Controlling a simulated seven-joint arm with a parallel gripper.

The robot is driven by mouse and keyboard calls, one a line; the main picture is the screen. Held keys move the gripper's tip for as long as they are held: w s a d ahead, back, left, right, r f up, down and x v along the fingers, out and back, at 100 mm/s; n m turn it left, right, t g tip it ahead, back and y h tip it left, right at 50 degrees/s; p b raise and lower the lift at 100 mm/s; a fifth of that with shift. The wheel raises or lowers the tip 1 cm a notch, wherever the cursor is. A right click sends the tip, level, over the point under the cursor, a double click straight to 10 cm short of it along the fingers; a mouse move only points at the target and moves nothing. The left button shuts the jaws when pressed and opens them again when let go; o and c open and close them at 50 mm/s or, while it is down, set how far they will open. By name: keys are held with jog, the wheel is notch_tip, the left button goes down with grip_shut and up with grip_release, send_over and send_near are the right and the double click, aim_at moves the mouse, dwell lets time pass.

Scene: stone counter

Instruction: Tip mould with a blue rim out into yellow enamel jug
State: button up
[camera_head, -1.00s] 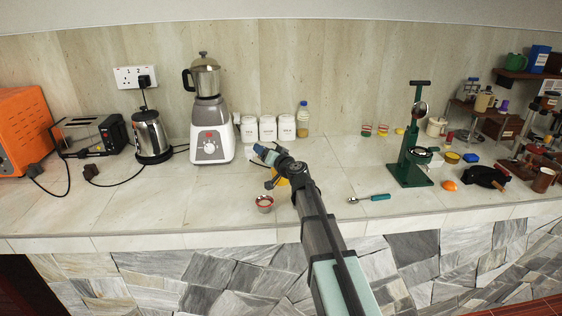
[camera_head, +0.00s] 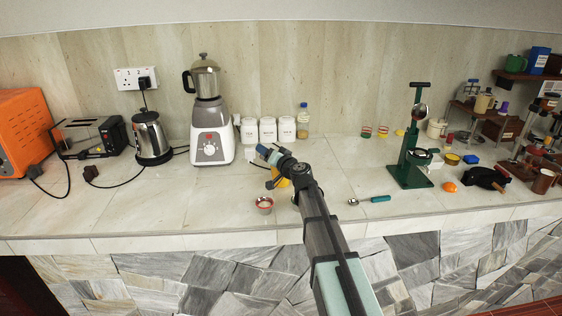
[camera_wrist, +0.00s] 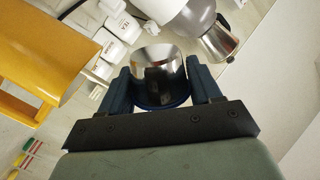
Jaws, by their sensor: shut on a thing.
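My gripper (camera_wrist: 158,76) is shut on a shiny metal mould (camera_wrist: 157,64). Its blue rim (camera_wrist: 160,105) shows between the dark blue fingers on the side nearer my palm. In the head view my gripper (camera_head: 268,154) is above the counter, in front of the white canisters, and the mould cannot be made out. The yellow enamel jug (camera_wrist: 40,55) is large at the left of the wrist view, apart from the mould. In the head view the jug (camera_head: 283,180) is mostly hidden behind my arm. The inside of the mould and of the jug cannot be seen.
A small cup with a red rim (camera_head: 264,204) stands near the counter's front edge. The blender (camera_head: 210,135) and white canisters (camera_head: 267,131) stand behind my gripper. A teal-handled scoop (camera_head: 375,198) and green press (camera_head: 410,165) are to the right.

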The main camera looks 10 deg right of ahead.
jog(key=shift+w+d+f+m+b, duration=0.15)
jog(key=shift+d+f+m+b, duration=0.15)
jog(key=shift+m+b, duration=0.2)
dwell(0.4)
jog(key=shift+w+d+r+m+y+b, duration=0.15)
jog(key=shift+r+m+b, duration=0.1)
jog(key=shift+m+b, duration=0.75)
jog(key=shift+d+r+m+y+b, duration=0.15)
jog(key=shift+r+m+b, duration=0.1)
jog(key=shift+m+b, duration=0.75)
dwell(1.3)
jog(key=shift+r+m, duration=0.1)
jog(key=shift+m, duration=0.3)
dwell(0.4)
jog(key=shift+w+d+r+m, duration=0.15)
jog(key=shift+w+d+m, duration=0.2)
jog(key=shift+d+m, duration=0.4)
dwell(0.6)
jog(key=shift+w+d+r+m, duration=0.15)
jog(key=shift+d+m, duration=0.05)
jog(key=shift+m, duration=0.85)
dwell(0.6)
